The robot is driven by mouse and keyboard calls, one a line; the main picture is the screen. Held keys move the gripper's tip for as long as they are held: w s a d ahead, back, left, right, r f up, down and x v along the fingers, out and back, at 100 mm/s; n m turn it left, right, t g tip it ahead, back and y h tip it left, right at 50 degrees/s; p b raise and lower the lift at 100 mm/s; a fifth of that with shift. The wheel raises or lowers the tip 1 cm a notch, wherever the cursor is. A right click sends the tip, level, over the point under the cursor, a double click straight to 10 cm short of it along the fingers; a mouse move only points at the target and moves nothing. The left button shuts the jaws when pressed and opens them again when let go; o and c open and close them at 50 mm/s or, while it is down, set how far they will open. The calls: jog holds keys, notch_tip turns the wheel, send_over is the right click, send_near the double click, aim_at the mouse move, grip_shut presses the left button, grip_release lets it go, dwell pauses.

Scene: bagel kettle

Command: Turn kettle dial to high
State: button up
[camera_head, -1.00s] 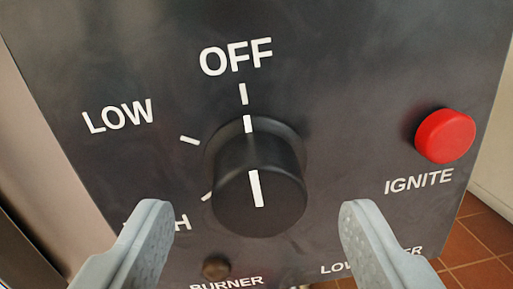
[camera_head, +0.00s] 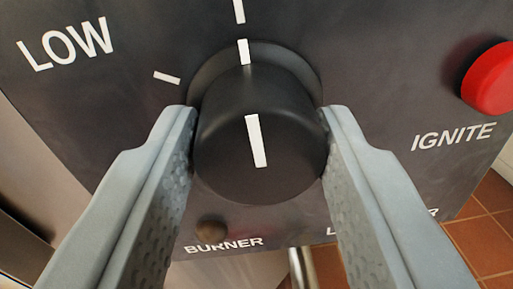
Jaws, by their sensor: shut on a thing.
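The black kettle dial (camera_head: 262,150) is in the middle of the view on a dark control panel (camera_head: 130,105). Its white pointer line stands nearly upright, in line with the white mark at the top edge, where OFF was seen earlier. The LOW label (camera_head: 64,42) and its tick are at the upper left. The HIGH label is hidden behind my left finger. My gripper (camera_head: 258,135) is shut on the dial, one grey finger on its left side and one on its right.
A red IGNITE button (camera_head: 489,78) sits to the right of the dial, clear of my right finger. A BURNER label (camera_head: 224,244) and a small dark round part (camera_head: 211,228) are below. A metal pipe (camera_head: 303,268) and tiled floor (camera_head: 487,225) show lower down.

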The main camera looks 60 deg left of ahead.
jog(key=n, duration=0.6)
jog(key=shift+f+n, duration=0.1)
jog(key=shift+n, duration=0.2)
jog(key=n, duration=0.3)
jog(key=shift+n+y, duration=0.3)
jog(key=shift+n, duration=0.1)
jog(key=n, duration=0.3)
jog(key=shift+n, duration=0.4)
jog(key=n, duration=0.5)
jog(key=shift+f+n, duration=0.1)
jog(key=shift+n, duration=0.3)
jog(key=shift+d+n+g+y, duration=0.1)
jog(key=shift+n+g+y, duration=0.3)
jog(key=shift+n, duration=2)
jog(key=o, duration=1)
jog(key=shift+c, duration=0.2)
jog(key=shift+w, duration=0.1)
